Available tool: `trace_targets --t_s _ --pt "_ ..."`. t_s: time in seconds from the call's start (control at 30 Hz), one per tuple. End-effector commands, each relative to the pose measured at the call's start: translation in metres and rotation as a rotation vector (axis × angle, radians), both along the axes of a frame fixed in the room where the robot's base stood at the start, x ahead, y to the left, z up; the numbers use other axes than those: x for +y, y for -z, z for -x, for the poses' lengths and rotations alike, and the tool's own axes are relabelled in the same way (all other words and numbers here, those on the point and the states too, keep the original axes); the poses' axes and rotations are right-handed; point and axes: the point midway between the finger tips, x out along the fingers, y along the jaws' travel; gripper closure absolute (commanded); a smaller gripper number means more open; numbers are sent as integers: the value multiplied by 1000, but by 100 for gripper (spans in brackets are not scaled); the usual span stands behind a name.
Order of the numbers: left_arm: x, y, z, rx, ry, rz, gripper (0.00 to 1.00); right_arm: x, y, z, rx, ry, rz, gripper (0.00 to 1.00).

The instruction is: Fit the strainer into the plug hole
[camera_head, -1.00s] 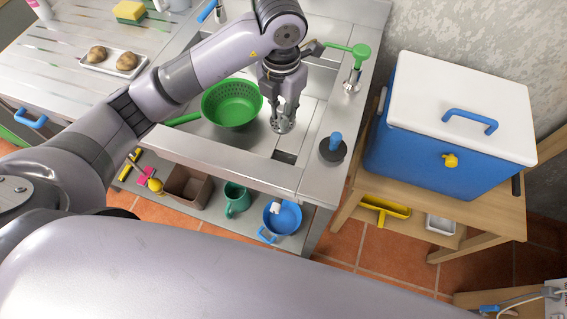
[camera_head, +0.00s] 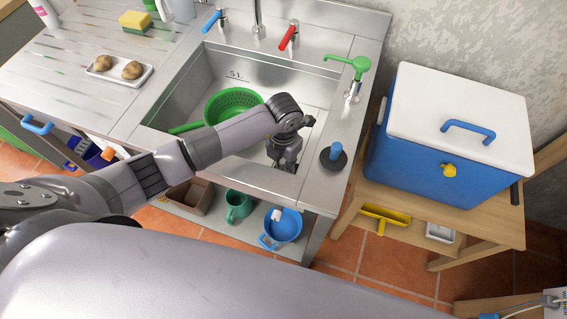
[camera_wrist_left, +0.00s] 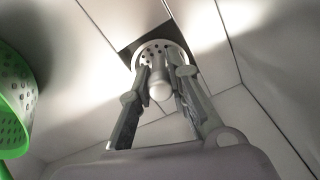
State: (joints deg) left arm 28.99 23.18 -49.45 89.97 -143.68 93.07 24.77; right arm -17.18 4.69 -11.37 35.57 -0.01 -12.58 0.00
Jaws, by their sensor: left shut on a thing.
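The strainer (camera_wrist_left: 151,51) is a pale round perforated disc with a rounded knob (camera_wrist_left: 160,90). It shows in the left wrist view between the fingers of my left gripper (camera_wrist_left: 161,78), which is shut on its knob. The dark plug hole (camera_wrist_left: 146,37) shows beyond the disc, which overlaps part of it in that view. I cannot tell how high the disc is above the hole. In the head view my left gripper (camera_head: 281,163) points down into the sink (camera_head: 180,98) near its front right, and the strainer and hole are hidden there. My right gripper is out of view.
A green colander (camera_head: 232,103) sits in the sink left of my gripper and at the left edge of the wrist view (camera_wrist_left: 14,100). A blue-handled plunger-like item (camera_head: 334,158) stands on the right rim. A green-topped dispenser (camera_head: 354,72) and taps (camera_head: 289,36) are behind.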

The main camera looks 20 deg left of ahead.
Motion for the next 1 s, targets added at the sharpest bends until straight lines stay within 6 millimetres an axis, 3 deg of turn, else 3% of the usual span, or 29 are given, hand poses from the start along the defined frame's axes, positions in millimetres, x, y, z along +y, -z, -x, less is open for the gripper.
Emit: trace_targets --t_s 0.1,0.5,0.53,0.8,1.0 --pt "-1 12 1 2 -1 2 100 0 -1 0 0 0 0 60" --pt "0 18 0 -1 0 0 100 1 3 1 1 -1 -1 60" --pt "0 16 0 -1 0 0 81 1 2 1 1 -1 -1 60" --pt "0 16 0 0 0 0 63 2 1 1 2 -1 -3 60" --pt "0 16 0 -1 0 0 63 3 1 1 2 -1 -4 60"
